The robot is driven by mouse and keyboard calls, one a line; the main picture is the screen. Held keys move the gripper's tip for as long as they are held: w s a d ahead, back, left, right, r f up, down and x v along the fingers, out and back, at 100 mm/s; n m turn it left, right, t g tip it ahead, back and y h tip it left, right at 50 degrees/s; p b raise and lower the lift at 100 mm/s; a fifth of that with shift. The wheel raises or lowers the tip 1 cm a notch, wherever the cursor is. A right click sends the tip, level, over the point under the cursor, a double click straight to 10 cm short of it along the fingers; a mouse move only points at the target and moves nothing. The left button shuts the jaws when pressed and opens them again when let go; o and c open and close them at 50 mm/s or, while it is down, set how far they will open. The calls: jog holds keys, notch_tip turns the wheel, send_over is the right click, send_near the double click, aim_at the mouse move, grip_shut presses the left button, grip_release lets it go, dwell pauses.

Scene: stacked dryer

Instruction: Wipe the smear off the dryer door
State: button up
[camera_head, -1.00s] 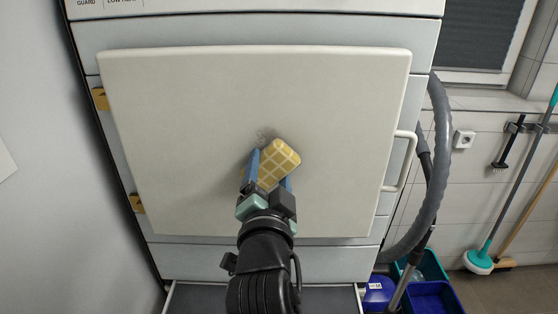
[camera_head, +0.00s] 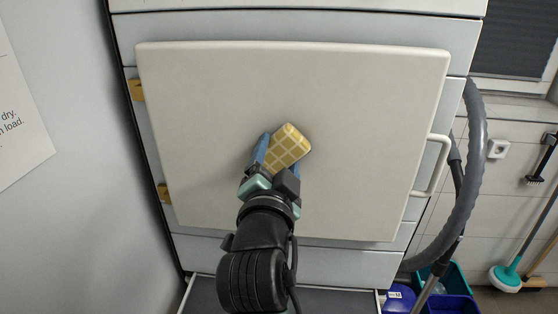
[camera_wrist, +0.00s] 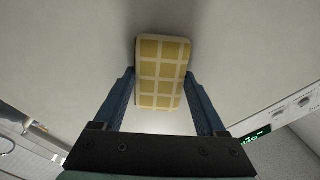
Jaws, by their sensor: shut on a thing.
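The cream dryer door (camera_head: 350,100) is closed and fills the middle of the head view. A yellow sponge with a pale grid pattern (camera_head: 287,148) is between the blue fingers of my gripper (camera_head: 277,155), tilted against or very near the door's face. In the wrist view the sponge (camera_wrist: 160,72) sits between the fingertips, its far end at the door surface (camera_wrist: 250,50). I cannot make out the smear now; the sponge and gripper hide part of the door.
The door handle (camera_head: 434,165) stands out at the right edge, with a grey hose (camera_head: 468,170) beyond it. Yellow hinges (camera_head: 136,90) are at the left. An open drawer (camera_head: 330,301) lies below. Blue and teal bins (camera_head: 447,303) stand at lower right.

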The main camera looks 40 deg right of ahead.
aim_at(356, 153)
jog(key=shift+s+d+f+p, duration=0.1)
jog(key=shift+s+d+p, duration=0.2)
jog(key=shift+s+d, duration=0.9)
jog(key=shift+s+d+p, duration=0.25)
jog(key=shift+s+d, duration=0.65)
jog(key=shift+s, duration=0.5)
jog(key=shift+s+d+p, duration=0.85)
jog(key=shift+s+d, duration=1.25)
jog(key=shift+s, duration=0.25)
jog(key=shift+w+a+b, duration=0.9)
jog(key=shift+w+a, duration=0.5)
jog(key=shift+w, duration=0.25)
jog(key=shift+w+a+b, duration=0.85)
jog(key=shift+w+a, duration=0.55)
jog(key=shift+w, duration=0.25)
jog(key=shift+w+a+b, duration=0.9)
jog(key=shift+w+a, duration=0.5)
jog(key=shift+w, duration=0.25)
jog(key=b+v, duration=0.1)
jog(key=v, duration=0.5)
jog(key=shift+s+a, duration=0.1)
jog(key=v, duration=0.2)
jog(key=shift+s+a+b, duration=0.3)
jog(key=shift+b, duration=0.1)
